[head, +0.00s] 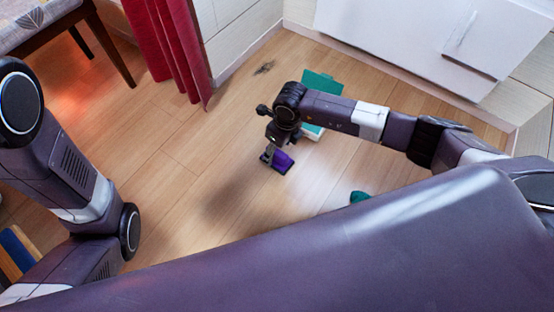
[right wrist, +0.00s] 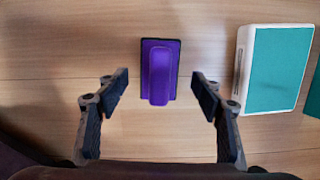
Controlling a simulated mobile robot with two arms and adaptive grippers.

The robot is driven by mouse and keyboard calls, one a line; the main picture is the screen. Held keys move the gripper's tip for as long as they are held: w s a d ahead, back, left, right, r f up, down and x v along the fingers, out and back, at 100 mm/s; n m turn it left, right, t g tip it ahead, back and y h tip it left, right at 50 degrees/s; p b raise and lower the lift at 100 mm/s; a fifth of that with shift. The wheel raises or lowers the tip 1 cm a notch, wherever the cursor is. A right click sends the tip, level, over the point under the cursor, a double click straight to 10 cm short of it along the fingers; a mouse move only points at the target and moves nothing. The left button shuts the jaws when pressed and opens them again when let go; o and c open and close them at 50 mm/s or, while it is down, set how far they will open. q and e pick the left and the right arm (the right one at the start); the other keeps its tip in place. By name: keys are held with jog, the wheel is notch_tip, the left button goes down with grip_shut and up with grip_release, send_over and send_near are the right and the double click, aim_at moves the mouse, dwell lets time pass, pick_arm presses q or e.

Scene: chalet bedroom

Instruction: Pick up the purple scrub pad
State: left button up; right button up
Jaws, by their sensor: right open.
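The purple scrub pad (head: 284,160) lies on the wooden floor, partly covered by my right gripper (head: 274,153) in the head view. In the right wrist view the purple scrub pad (right wrist: 160,72) has a dark base and a raised purple grip. My right gripper (right wrist: 161,80) is open and empty, with one finger on each side of the pad in that view and a visible gap to both. Its height above the pad is hard to tell. My left arm shows at the left of the head view, but its gripper is out of sight.
A dark green object (head: 359,197) lies nearer me. A white cabinet (head: 400,35), red curtain (head: 172,45) and seat (head: 35,22) border the floor. Floor left of the pad is clear.

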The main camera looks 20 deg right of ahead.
aim_at(278, 151)
notch_tip(278, 151, down, 3)
jog(key=shift+w+a+f+b, duration=0.1)
jog(key=shift+w+f+b, duration=0.05)
jog(key=shift+b, duration=0.75)
jog(key=c, duration=1.3)
jog(key=shift+o, duration=0.2)
